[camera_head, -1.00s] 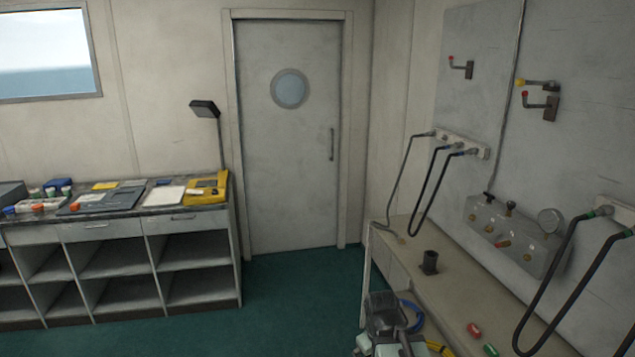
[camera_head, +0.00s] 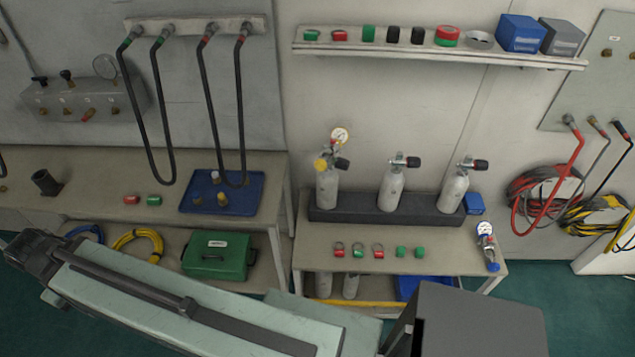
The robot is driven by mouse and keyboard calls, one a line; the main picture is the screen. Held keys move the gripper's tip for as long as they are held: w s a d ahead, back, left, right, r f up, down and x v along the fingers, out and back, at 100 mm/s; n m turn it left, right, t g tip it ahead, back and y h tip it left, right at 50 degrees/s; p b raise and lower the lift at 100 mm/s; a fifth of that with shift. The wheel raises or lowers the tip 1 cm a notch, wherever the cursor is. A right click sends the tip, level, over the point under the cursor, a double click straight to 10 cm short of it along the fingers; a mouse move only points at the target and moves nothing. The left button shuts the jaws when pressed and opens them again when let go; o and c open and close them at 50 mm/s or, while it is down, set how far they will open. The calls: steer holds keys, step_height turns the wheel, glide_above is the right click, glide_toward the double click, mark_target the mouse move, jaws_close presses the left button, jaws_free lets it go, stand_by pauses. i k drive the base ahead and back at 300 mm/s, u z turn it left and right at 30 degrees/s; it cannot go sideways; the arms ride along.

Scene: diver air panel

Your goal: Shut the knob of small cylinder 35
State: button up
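Three small white cylinders stand upright in a dark rack on the right-hand bench: a left one (camera_head: 327,190), a middle one (camera_head: 391,190) and a right one (camera_head: 454,193). The middle and right ones have valves with dark knobs at the top, turned to the right. The left one also carries a yellow fitting and a round gauge (camera_head: 340,135). Any numbers are too small to read, so I cannot tell which is 35. My arm crosses the lower left; its dark end, where my gripper (camera_head: 28,250) seems to be, is far left of the cylinders. Its fingers are not distinguishable.
The dark rack (camera_head: 360,216) sits at the back of the bench (camera_head: 315,259), with red and green tags in front. A gauge fitting (camera_head: 487,245) lies at its right end. A shelf (camera_head: 420,52) hangs above. Hoses hang left and right. A green case (camera_head: 217,255) is lower left.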

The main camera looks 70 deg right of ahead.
mark_target(340, 164)
steer(key=z, duration=2.1)
steer(key=k, duration=0.95)
steer(key=z, duration=0.4)
steer(key=i, duration=0.5)
steer(key=z, duration=0.05)
